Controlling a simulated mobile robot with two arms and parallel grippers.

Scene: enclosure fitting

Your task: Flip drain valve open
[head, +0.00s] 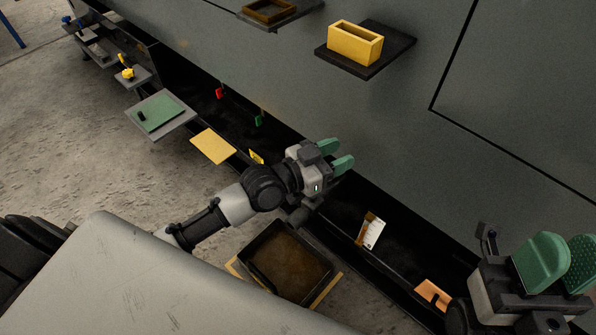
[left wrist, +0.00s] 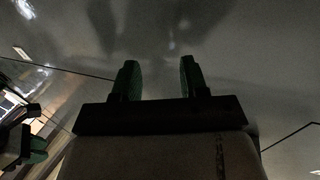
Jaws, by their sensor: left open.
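My left gripper (head: 336,154) reaches across the dark trough toward the grey enclosure wall (head: 400,150). In the left wrist view its green fingers (left wrist: 159,78) are apart with nothing between them, facing the plain grey wall. I cannot pick out a drain valve for certain. A small yellow fitting (head: 127,72) stands on a grey plate at the far left, but I cannot tell whether it is a valve. The area behind my left gripper is hidden. My right gripper (head: 560,265) is at the lower right, its green fingers apart and empty.
A dark open tray (head: 243,255) sits on the floor below my left arm. A yellow box (head: 355,43) stands on a wall shelf. Red (head: 219,93) and green (head: 259,120) tags hang by the trough. A green plate (head: 160,113) and a tan sheet (head: 213,146) lie to the left.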

